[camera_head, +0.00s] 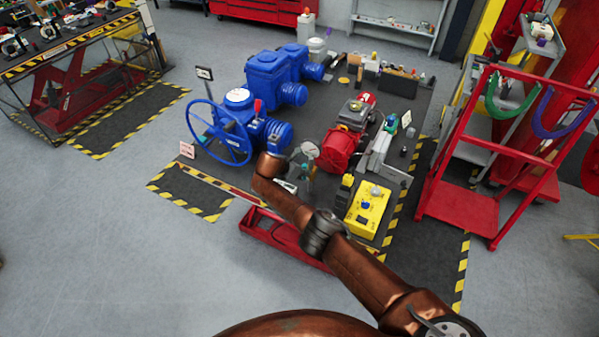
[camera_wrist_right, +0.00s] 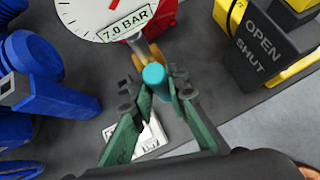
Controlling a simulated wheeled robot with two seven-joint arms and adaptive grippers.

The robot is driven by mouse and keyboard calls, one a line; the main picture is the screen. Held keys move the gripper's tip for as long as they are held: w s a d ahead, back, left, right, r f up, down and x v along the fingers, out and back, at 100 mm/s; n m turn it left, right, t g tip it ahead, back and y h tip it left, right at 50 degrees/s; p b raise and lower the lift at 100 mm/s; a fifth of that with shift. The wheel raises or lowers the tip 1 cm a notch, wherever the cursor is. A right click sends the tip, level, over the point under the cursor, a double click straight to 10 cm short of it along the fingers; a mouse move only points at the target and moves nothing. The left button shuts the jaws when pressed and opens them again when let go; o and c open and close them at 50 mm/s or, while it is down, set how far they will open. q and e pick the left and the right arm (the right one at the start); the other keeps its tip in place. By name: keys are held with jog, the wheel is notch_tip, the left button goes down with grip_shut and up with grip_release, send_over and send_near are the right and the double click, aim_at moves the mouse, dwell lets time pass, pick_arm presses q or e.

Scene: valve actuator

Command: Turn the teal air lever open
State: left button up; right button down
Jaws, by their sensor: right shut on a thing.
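The teal lever (camera_wrist_right: 154,76) shows in the right wrist view as a short rounded teal end beside a brass-coloured fitting (camera_wrist_right: 150,50). My right gripper (camera_wrist_right: 160,90) has its two green fingers closed on either side of the teal end and is shut on it. In the head view my right arm reaches from the lower right to the small gauge stand, and the lever is too small to make out there. A white dial gauge (camera_wrist_right: 105,12) marked 7.0 BAR stands just above the lever; it also shows in the head view (camera_head: 310,149). My left gripper is not in view.
A black block (camera_wrist_right: 262,45) marked OPEN and SHUT stands right of the lever. Blue valve bodies (camera_head: 265,80) with a handwheel (camera_head: 190,130) stand left, a red motor unit (camera_head: 340,150) behind, and a yellow control box (camera_head: 368,208) to the right. A white label plate (camera_wrist_right: 140,135) lies below the fingers.

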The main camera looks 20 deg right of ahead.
jog(key=c, duration=1.9)
grip_release()
jog(key=shift+c, duration=0.2)
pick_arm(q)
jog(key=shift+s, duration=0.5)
pick_arm(e)
jog(key=shift+o, duration=0.5)
jog(key=shift+a, duration=0.15)
jog(key=v, duration=1.1)
jog(key=shift+s+a+r, duration=0.2)
jog(key=shift+r, duration=0.1)
